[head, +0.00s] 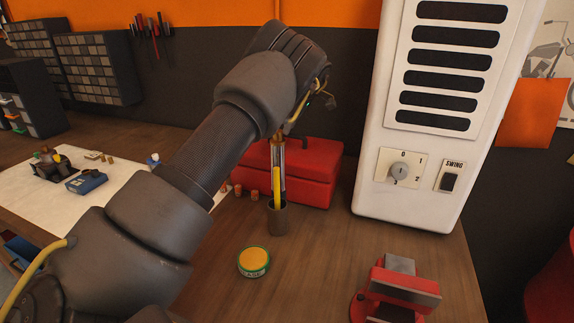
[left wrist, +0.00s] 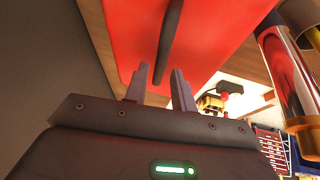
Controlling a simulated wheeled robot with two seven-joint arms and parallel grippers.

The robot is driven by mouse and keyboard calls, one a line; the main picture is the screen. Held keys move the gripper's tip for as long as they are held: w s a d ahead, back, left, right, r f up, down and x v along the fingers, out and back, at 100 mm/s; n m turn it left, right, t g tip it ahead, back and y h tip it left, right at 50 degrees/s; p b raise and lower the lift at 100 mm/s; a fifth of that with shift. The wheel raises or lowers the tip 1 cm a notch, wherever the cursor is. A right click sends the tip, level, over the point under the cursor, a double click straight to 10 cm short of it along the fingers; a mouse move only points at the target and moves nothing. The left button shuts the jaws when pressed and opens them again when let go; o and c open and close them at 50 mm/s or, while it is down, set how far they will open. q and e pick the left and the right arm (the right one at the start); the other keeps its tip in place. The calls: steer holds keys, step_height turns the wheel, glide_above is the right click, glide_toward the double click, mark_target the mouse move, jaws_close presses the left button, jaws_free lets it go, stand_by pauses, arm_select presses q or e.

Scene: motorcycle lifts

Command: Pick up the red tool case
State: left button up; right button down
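The red tool case (head: 312,182) lies on the wooden bench against the dark wall, left of the white unit. My left forearm and hand cover part of its left side and top. In the left wrist view the red case (left wrist: 215,35) fills the top, with its dark handle (left wrist: 170,40) running down toward my fingers. My left gripper (left wrist: 158,84) has its two fingers apart, with the handle's near end between the tips and gaps on both sides. In the head view its fingers are hidden behind the hand. My right gripper is not in view.
A round grease tin (head: 253,261) and a red vise (head: 395,290) are nearer. The tall white unit (head: 435,185) stands close on the right. Bare bench lies between tin and vise.

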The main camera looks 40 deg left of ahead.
arm_select(q)
steer(key=p+x, duration=0.1)
steer(key=x, duration=0.3)
steer(key=shift+d, duration=0.2)
steer(key=shift+a+f, duration=0.25)
steer(key=shift+f, duration=0.15)
steer(key=shift+d, duration=0.1)
jaws_close()
stand_by(0.7)
steer(key=shift+w+r, duration=0.1)
